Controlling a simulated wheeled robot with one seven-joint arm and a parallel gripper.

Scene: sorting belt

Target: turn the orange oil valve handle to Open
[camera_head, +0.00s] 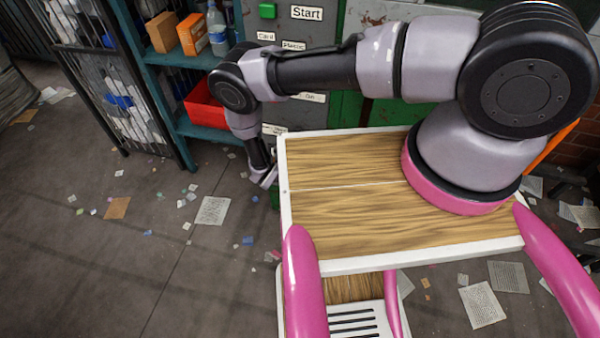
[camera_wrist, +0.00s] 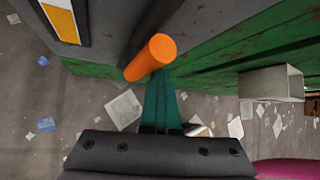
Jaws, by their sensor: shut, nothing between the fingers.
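The orange valve handle (camera_wrist: 151,58) shows in the wrist view as a short, thick bar. It sticks out at a slant from the grey and green machine side, just above the middle of the picture. My gripper (camera_wrist: 163,98) is shut and empty, with its fingertips close below the handle; I cannot tell whether they touch it. In the head view my gripper (camera_head: 268,178) hangs low beside the left edge of my wooden top, near the machine front. The handle cannot be made out there. No Open mark is readable in either view.
A grey panel with a Start label (camera_head: 307,13) stands behind my arm. A teal shelf (camera_head: 165,57) with a red bin (camera_head: 204,108) is at the left. A grey box-shaped part (camera_wrist: 271,84) juts out at the right in the wrist view. Papers litter the open floor.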

